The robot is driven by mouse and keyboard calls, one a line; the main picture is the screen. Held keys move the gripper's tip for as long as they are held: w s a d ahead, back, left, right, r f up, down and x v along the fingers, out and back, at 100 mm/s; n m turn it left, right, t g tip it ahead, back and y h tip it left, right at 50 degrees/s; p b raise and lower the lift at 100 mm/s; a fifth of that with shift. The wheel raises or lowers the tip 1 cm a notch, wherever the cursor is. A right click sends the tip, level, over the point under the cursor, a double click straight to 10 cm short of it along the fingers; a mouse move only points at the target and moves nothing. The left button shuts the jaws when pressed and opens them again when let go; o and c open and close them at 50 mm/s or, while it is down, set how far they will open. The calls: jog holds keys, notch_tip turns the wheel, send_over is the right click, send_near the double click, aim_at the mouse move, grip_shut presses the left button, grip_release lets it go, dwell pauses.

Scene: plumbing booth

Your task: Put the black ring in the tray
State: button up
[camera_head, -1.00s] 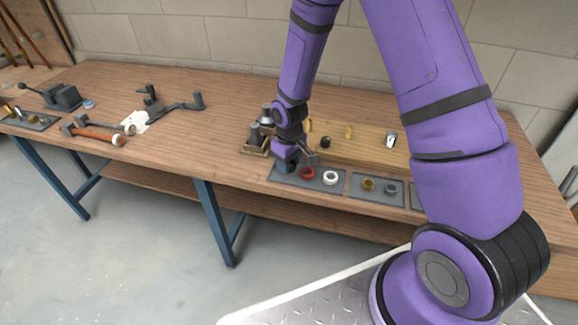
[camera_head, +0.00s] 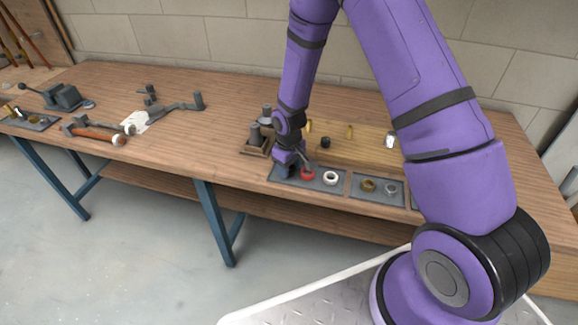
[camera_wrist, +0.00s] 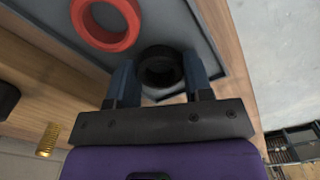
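The black ring (camera_wrist: 160,66) shows in the wrist view between my two blue fingertips, its sides against them. My gripper (camera_wrist: 160,75) appears shut on it. The ring is over the left end of the grey tray (camera_wrist: 222,52), beside a red ring (camera_wrist: 104,22); I cannot tell whether it touches the tray floor. In the head view my gripper (camera_head: 296,167) is low at the left end of this tray (camera_head: 320,182), and hides the black ring. The red ring (camera_head: 308,174) and a white ring (camera_head: 330,178) lie in the tray.
A second grey tray (camera_head: 376,198) with a brass ring (camera_head: 368,185) and a grey ring (camera_head: 390,188) is to the right. A wooden board (camera_head: 365,150) with small parts stands behind. Dark fittings (camera_head: 257,140) stand behind and left of my gripper.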

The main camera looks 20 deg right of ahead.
jog(key=o, duration=0.3)
jog(key=shift+r, duration=0.1)
jog(key=s+d+r+m+t, duration=0.1)
jog(key=s+r, duration=0.1)
jog(key=r, duration=1.1)
jog(key=s+d+r, duration=0.2)
jog(key=r, duration=1)
jog(key=s+d+r+m+t, duration=0.1)
jog(key=s+r, duration=0.5)
jog(key=s, duration=0.2)
jog(key=s+d+r+m+t, duration=0.1)
jog(key=s+r+m, duration=0.1)
jog(key=s+r, duration=0.4)
jog(key=s+d+r+m+t, duration=0.1)
jog(key=s+d+r+t, duration=0.1)
jog(key=s+r, duration=0.4)
jog(key=shift+s+r, duration=0.15)
jog(key=shift+s, duration=1.2)
jog(key=shift+s+r, duration=0.1)
jog(key=shift+s, duration=1.2)
